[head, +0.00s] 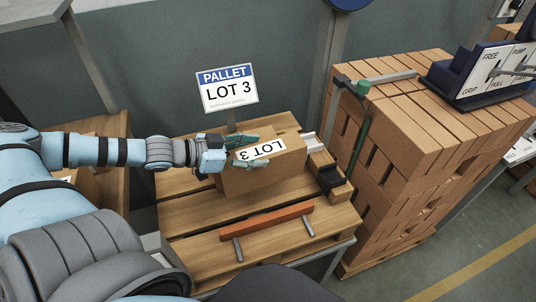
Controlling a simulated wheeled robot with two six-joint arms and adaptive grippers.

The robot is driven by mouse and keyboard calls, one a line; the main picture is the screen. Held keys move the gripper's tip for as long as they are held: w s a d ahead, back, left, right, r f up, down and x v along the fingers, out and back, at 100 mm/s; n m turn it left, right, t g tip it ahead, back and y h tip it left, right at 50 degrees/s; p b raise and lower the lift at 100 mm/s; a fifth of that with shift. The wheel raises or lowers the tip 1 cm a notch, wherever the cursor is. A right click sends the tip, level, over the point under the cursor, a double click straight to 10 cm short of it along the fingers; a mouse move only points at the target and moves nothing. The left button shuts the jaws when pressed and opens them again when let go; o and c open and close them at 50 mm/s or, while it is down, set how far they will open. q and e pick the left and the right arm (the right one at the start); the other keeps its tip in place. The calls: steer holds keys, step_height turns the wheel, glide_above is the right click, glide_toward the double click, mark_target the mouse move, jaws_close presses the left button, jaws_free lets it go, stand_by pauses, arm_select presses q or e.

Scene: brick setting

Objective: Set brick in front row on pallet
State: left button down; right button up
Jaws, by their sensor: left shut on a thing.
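A tan brick (285,164) with a white "LOT 3" label, upside down in the picture, is over the wooden pallet (190,215). My left gripper (262,148) comes in from the left and is shut on the brick at its left end. I cannot tell whether the brick's underside touches the pallet boards. The brick is level or nearly so. An orange-brown bar (268,229) on two grey posts runs along the front of the pallet, apart from the brick. My right gripper does not show.
A black and wooden block (330,178) sits at the pallet's right edge. A tall brick stack (385,165) with a blue tool (465,75) on top stands at the right. The pallet's left boards are bare.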

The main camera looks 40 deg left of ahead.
mark_target(251, 180)
arm_select(q)
steer(key=f, duration=0.1)
steer(key=f+b, duration=0.1)
steer(key=s+f, duration=0.1)
steer(key=shift+a+f+g, duration=0.15)
steer(key=shift+a+g, duration=0.1)
steer(key=shift+g, duration=0.05)
step_height(251, 180, down, 6)
steer(key=b, duration=0.7)
steer(key=shift+f, duration=0.25)
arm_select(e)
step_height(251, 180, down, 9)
arm_select(q)
steer(key=shift+f+b, duration=0.4)
steer(key=shift+b, duration=0.05)
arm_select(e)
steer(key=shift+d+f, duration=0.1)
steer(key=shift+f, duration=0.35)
arm_select(q)
steer(key=c, duration=0.6)
jaws_free()
steer(key=shift+s, duration=0.1)
steer(key=shift+f, duration=0.1)
